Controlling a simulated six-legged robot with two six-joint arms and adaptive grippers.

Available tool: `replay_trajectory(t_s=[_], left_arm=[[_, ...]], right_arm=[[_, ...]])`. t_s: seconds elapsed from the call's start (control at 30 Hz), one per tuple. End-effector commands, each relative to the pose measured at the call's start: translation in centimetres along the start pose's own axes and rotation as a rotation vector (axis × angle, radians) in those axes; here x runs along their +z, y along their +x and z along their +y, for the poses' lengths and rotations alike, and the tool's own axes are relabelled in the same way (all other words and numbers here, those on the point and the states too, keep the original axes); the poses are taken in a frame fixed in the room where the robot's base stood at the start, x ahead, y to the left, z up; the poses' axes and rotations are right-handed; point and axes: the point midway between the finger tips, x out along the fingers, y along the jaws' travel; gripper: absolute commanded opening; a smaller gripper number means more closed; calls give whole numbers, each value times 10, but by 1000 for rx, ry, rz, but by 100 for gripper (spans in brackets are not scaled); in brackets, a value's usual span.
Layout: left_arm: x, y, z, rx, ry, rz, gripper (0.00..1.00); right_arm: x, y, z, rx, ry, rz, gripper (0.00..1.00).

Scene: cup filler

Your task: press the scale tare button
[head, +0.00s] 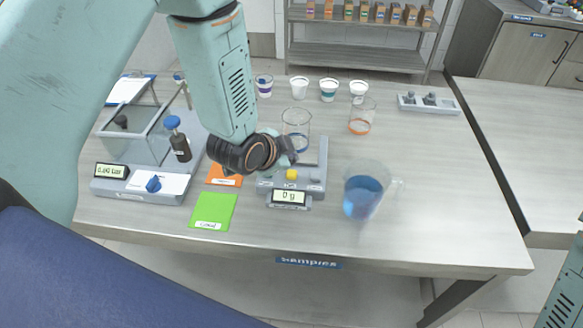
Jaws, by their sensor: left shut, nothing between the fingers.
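The scale (317,170) is a grey flat device near the middle of the table. A small yellow button (291,174) sits on its front part, and its display (289,198) in front reads "0 g". My left gripper (287,157) is shut and empty, just above and behind the yellow button. Whether it touches the scale, I cannot tell. My right gripper is out of view.
A pitcher of blue liquid (364,190) stands right of the scale. A green card (213,211) and an orange card (223,177) lie left. Cups (328,90) line the back.

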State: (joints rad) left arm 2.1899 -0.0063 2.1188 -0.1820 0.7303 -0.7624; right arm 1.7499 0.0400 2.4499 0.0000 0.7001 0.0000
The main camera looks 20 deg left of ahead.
Motion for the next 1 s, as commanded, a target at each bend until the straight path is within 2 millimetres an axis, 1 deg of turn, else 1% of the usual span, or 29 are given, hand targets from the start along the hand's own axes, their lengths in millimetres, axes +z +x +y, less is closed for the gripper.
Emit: replay_trajectory(t_s=[0.03,0.3,1.0], left_arm=[[-4,-6,-4,0,0,0,0],[-14,-20,-14,0,0,0,0],[-14,-18,-13,0,0,0,0]], right_arm=[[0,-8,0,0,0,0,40],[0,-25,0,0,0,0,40],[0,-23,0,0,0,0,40]])
